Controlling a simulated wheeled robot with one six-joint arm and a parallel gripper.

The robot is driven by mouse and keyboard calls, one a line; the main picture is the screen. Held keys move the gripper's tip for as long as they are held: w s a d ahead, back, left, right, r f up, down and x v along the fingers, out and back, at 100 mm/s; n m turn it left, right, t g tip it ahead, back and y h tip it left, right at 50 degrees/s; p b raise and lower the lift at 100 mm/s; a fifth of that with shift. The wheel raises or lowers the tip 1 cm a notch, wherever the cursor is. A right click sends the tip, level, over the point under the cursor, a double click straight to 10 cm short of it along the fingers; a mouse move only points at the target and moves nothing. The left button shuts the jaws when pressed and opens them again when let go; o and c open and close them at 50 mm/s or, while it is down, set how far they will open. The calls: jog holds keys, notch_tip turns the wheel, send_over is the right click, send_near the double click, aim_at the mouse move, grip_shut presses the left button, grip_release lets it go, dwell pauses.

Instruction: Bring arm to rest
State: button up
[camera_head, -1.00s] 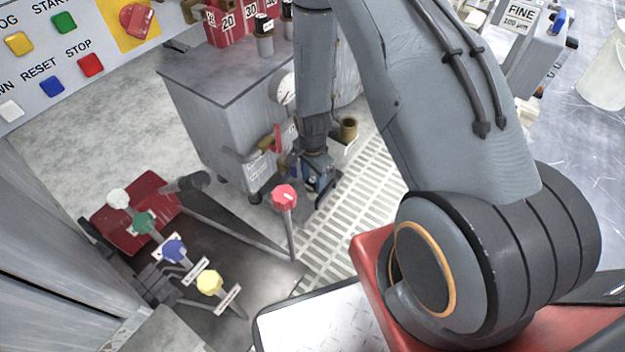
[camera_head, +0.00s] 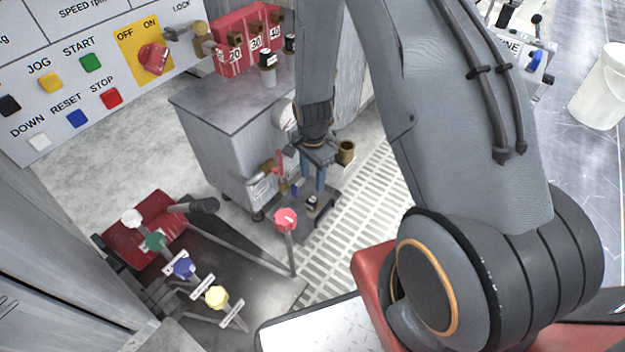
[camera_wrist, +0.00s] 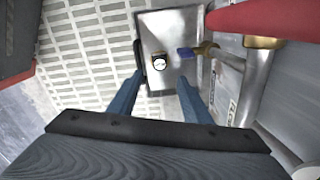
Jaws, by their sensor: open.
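My gripper (camera_head: 312,188) hangs fingers-down at the end of my arm, beside the grey cabinet. Its two blue fingers are apart with nothing between them, and they also frame an empty gap in the wrist view (camera_wrist: 160,80). A small dark container with a white round top (camera_head: 312,203) stands upright on a grey tray (camera_head: 322,212) below the fingertips. In the wrist view the container (camera_wrist: 159,63) shows beyond the fingers, apart from them.
The grey cabinet (camera_head: 215,150) with red and brass valve fittings (camera_head: 268,167) is close on the left. A red-knobbed lever (camera_head: 286,220) rises in front. Pale floor grating (camera_head: 360,200) lies to the right.

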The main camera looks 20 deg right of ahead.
dwell(0.5)
jog(key=s+r+n+t, duration=0.1)
jog(key=s+r+n, duration=0.35)
jog(key=r, duration=0.55)
jog(key=s+r+n+t, duration=0.1)
jog(key=s+r+n, duration=0.3)
jog(key=r, duration=0.5)
jog(key=s+r+n+t, duration=0.15)
jog(key=r+n, duration=0.35)
jog(key=r, duration=0.5)
jog(key=s+a+r+n+g+y, duration=0.1)
jog(key=s+a+r+n+g, duration=0.2)
jog(key=s+a, duration=0.6)
jog(key=s+a+r+n+g+y, duration=0.1)
jog(key=s+a+r+n, duration=0.35)
jog(key=a, duration=0.75)
jog(key=s+d+r+m+h+p, duration=0.1)
jog(key=d+r+m+p, duration=0.2)
jog(key=d+r+p, duration=0.7)
jog(key=s+d+r+m+h+p, duration=0.1)
jog(key=d+r+m+p, duration=0.3)
jog(key=d+r+p, duration=0.7)
notch_tip(320, 180, up, 5)
jog(key=p, duration=1.3)
jog(key=shift+s+p, duration=0.25)
jog(key=shift+p, duration=0.15)
